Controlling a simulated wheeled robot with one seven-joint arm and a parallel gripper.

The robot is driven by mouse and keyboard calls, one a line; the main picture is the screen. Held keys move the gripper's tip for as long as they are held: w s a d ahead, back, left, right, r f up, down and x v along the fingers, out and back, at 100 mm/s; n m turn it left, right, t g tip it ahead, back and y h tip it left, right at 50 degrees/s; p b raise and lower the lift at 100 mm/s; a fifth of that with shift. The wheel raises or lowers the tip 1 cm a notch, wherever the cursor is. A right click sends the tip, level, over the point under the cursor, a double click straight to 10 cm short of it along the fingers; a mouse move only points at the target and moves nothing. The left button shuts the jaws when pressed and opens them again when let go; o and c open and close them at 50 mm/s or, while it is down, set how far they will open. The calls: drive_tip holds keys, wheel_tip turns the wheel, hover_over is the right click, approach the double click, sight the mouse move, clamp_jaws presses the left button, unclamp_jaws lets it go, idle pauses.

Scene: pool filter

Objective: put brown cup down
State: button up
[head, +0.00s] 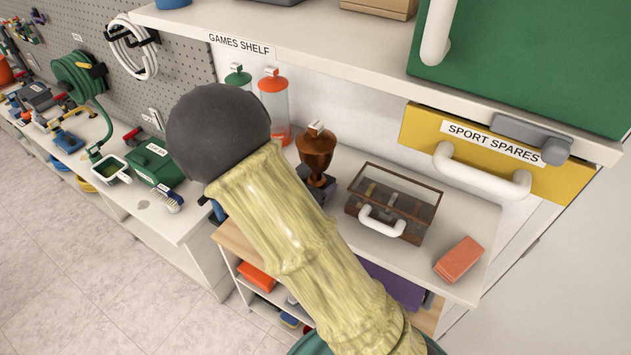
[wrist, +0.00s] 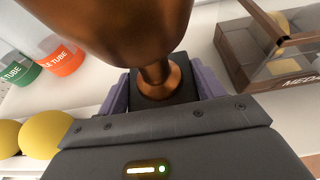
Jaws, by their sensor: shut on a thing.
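The brown cup (head: 316,152) is a glossy bronze trophy cup on a dark base, upright over the white shelf (head: 455,222) in the head view. In the wrist view its bowl (wrist: 115,25) fills the upper middle, with the stem and dark square base below. My gripper (wrist: 160,88) has purple fingers on both sides of the base and is shut on it. My arm covers much of the middle of the head view and hides most of the gripper there. I cannot tell whether the base touches the shelf.
A glass-topped case (head: 394,203) with a white handle stands right of the cup. An orange block (head: 459,260) lies farther right. Orange-capped (head: 274,105) and green-capped (head: 238,76) tubes stand behind at left. Yellow balls (wrist: 45,135) show in the wrist view. The games shelf (head: 300,52) overhangs behind.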

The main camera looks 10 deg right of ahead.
drive_tip(key=shift+f, duration=0.1)
drive_tip(key=o, duration=1)
drive_tip(key=shift+s+a+r, duration=0.1)
drive_tip(key=shift+a+r, duration=0.05)
drive_tip(key=shift+r, duration=0.05)
drive_tip(key=b+v, duration=0.2)
drive_tip(key=v, duration=0.9)
drive_tip(key=shift+s+a+r, duration=0.2)
drive_tip(key=shift+s, duration=0.05)
